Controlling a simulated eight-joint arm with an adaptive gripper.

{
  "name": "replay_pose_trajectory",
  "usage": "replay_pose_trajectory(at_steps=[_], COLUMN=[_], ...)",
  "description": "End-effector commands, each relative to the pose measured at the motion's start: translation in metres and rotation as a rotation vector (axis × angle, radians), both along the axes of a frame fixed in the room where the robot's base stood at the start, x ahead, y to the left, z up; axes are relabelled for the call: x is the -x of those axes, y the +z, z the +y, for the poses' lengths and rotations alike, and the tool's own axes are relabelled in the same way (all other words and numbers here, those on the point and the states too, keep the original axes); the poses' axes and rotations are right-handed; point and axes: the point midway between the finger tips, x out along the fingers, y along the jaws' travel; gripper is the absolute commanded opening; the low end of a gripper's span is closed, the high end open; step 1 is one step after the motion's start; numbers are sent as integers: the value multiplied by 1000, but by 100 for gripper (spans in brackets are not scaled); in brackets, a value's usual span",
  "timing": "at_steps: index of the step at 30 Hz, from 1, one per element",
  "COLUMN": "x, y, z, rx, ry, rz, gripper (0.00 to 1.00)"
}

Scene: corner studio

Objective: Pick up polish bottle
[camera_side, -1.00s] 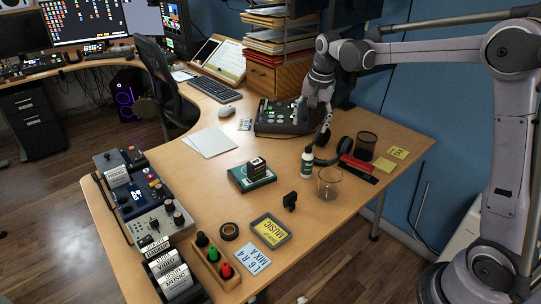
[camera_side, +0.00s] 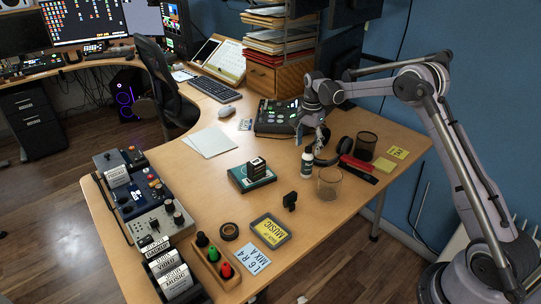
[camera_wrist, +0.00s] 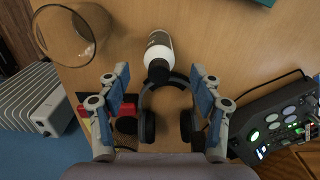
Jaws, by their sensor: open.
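The polish bottle (camera_side: 307,163) is small and white with a black cap. It stands upright on the wooden desk, left of the headphones. In the wrist view the bottle (camera_wrist: 158,47) lies ahead of my fingers, with its dark cap toward me between the fingertip lines. My gripper (camera_side: 318,139) hangs just behind and above the bottle in the side view. In the wrist view my gripper (camera_wrist: 159,72) has its two fingers spread wide with nothing held between them. I cannot tell exactly how high the fingertips are above the cap.
Black headphones (camera_wrist: 163,83) lie beneath my fingers. A clear glass (camera_side: 329,184) stands right of the bottle, close by. A mesh cup (camera_side: 366,146) and a red item (camera_side: 356,163) are farther right. A control panel (camera_side: 276,117) lies behind. Bare desk lies left of the bottle.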

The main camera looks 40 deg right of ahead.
Motion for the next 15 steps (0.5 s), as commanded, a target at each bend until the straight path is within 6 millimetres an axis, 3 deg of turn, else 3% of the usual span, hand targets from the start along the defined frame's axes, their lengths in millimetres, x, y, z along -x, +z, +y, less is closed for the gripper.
replay_pose_trajectory(at_steps=[7, 15], x=[0, 1], y=[-18, -53], z=[-1, -2], rx=[0, 0], ry=[1, 1], rz=[0, -1], gripper=[65, 65])
